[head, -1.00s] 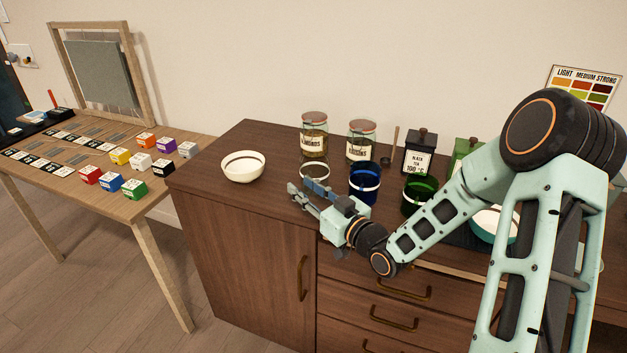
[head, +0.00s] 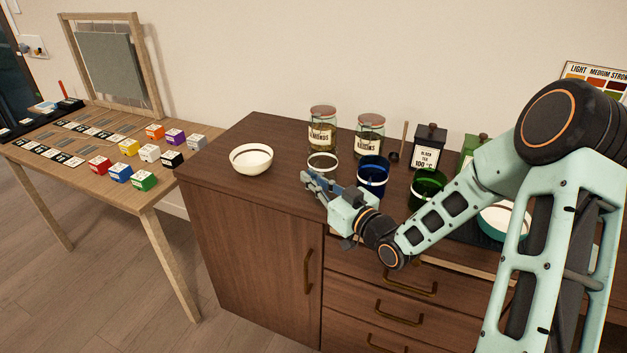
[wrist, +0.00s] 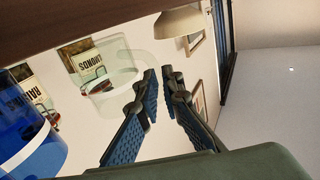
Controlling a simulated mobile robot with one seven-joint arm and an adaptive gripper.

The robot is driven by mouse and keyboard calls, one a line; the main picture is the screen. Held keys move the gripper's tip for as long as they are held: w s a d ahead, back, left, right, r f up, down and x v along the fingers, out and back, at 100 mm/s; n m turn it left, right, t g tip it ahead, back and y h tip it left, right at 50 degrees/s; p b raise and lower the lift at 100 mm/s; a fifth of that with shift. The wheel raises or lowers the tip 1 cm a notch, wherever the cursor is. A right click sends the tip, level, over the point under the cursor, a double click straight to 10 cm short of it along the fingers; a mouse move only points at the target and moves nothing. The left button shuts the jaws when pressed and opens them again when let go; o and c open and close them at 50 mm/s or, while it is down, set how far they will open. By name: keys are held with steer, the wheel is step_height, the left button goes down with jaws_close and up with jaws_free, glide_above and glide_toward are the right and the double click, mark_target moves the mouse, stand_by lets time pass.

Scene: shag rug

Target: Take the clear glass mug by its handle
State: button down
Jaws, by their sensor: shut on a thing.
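The clear glass mug (head: 322,162) with a pale rim band stands on the dark wooden cabinet top, in front of the almonds jar. In the wrist view the mug (wrist: 105,92) is see-through and lies just left of my fingertips. My gripper (head: 312,181) is at the near left side of the mug in the head view. In the wrist view my gripper (wrist: 160,78) has its fingertips drawn close together, shut on the mug's handle. The handle is faint and mostly hidden between the fingers.
A blue mug (head: 372,181) stands close to the right of the clear mug, and a green mug (head: 427,188) beyond it. A white bowl (head: 251,164) stands to the left. Jars of almonds (head: 321,136) and raisins (head: 369,141) stand behind.

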mark_target(313, 170)
step_height(313, 170, up, 3)
steer(key=shift+s+d, duration=0.1)
steer(key=s+d+r+b, duration=0.3)
steer(key=s+d+r, duration=0.4)
steer(key=s, duration=0.4)
steer(key=shift+s+d+r+b, duration=0.2)
steer(key=shift+r+b, duration=0.15)
steer(key=shift+r, duration=0.55)
steer(key=shift+s+r, duration=0.1)
